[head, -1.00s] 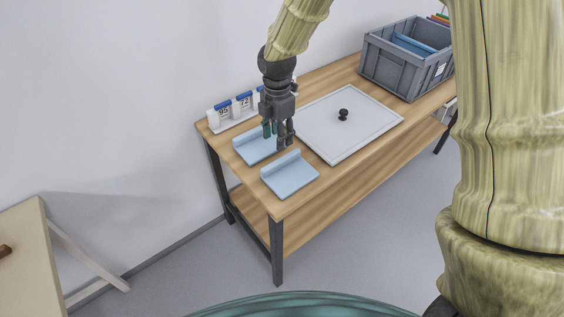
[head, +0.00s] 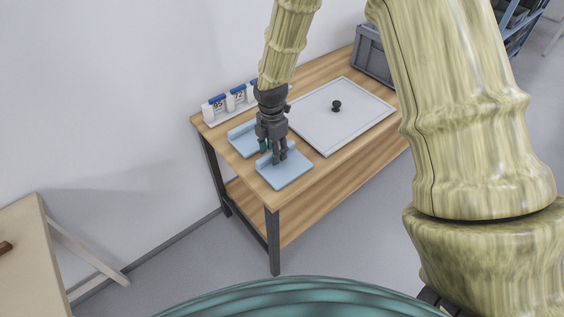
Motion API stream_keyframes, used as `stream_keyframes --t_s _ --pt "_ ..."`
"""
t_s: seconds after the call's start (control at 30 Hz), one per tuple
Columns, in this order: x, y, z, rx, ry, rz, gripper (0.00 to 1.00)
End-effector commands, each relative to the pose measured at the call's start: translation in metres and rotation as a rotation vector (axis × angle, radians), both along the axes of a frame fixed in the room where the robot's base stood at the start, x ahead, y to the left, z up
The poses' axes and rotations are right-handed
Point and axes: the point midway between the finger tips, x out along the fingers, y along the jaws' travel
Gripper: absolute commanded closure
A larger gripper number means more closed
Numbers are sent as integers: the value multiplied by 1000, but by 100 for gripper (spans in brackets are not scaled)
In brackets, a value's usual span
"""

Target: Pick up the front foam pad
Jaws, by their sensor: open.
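Two light blue foam pads, each with a raised ridge along its back edge, lie on the wooden table. The front foam pad (head: 287,174) is near the table's front left corner. The back foam pad (head: 239,141) lies behind it, toward the wall. My gripper (head: 272,157) points down with its fingers apart, over the back part of the front pad, near its ridge. The fingers hide part of the ridge and part of the back pad. I cannot tell whether they touch the ridge. Nothing shows between them.
A white board with a black knob (head: 336,106) lies right of the pads on the table (head: 313,183). Numbered white holders with blue tops (head: 219,104) stand along the wall side. A grey crate (head: 372,56) stands at the far end, partly hidden by my arm.

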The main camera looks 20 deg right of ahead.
Motion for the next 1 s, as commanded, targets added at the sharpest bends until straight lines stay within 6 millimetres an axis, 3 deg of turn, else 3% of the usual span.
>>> stream_keyframes --t_s 0.37,0.6,1.0 --pt "0 0 -8 0 0 0 56" --pt "0 0 -8 0 0 0 98" --pt "0 0 -6 0 0 0 100"
